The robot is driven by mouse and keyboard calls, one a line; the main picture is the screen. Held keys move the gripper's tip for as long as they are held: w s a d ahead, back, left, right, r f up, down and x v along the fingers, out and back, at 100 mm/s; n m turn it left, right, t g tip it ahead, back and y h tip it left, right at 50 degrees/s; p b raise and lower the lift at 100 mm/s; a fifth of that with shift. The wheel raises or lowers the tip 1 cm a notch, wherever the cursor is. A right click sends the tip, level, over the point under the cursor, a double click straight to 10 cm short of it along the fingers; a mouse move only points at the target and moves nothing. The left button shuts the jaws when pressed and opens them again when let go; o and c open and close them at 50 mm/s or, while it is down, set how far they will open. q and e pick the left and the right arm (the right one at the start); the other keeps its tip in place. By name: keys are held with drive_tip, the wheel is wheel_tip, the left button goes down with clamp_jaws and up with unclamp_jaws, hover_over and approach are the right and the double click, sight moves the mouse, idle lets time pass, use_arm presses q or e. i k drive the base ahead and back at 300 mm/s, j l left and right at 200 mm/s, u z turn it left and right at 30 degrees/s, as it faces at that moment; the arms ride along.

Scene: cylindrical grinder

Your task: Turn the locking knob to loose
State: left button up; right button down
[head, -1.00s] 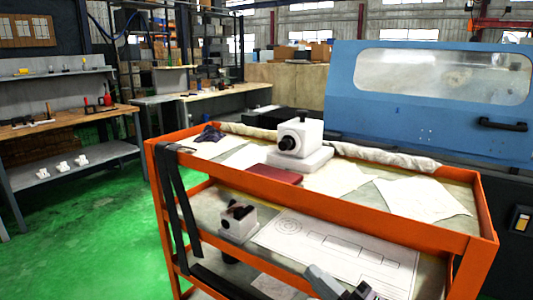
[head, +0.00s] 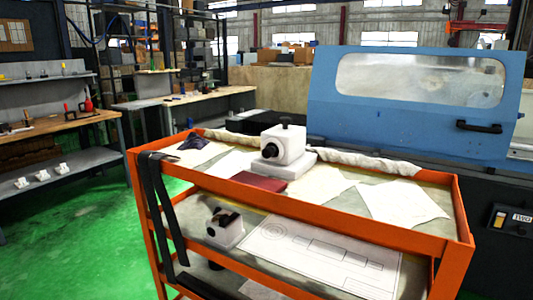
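A white block-shaped fixture (head: 291,144) stands on a white base on the top shelf of the orange cart. It has a round black knob (head: 270,151) on its front-left face and a small black knob (head: 286,121) on top. A similar, smaller white fixture (head: 227,232) with a dark part (head: 224,216) sits on the shelf below. I cannot tell which of these is the locking knob, nor how it is set. Neither of my grippers is in view.
The orange cart (head: 330,224) has raised rims, and black straps (head: 165,210) hang at its left. Papers (head: 402,203), a dark red flat item (head: 258,183) and rolled cloth lie on top. A blue machine cover (head: 420,130) stands behind. Green floor (head: 85,230) is open at left.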

sight(285, 121)
drive_tip(key=i+j+z, duration=0.1)
drive_tip(key=z, duration=0.95)
drive_tip(key=j+z, duration=0.7)
drive_tip(key=k+j+z, duration=0.15)
drive_tip(key=j, duration=0.2)
drive_tip(key=j+z, duration=0.15)
drive_tip(key=j, duration=0.25)
drive_tip(key=k, duration=0.05)
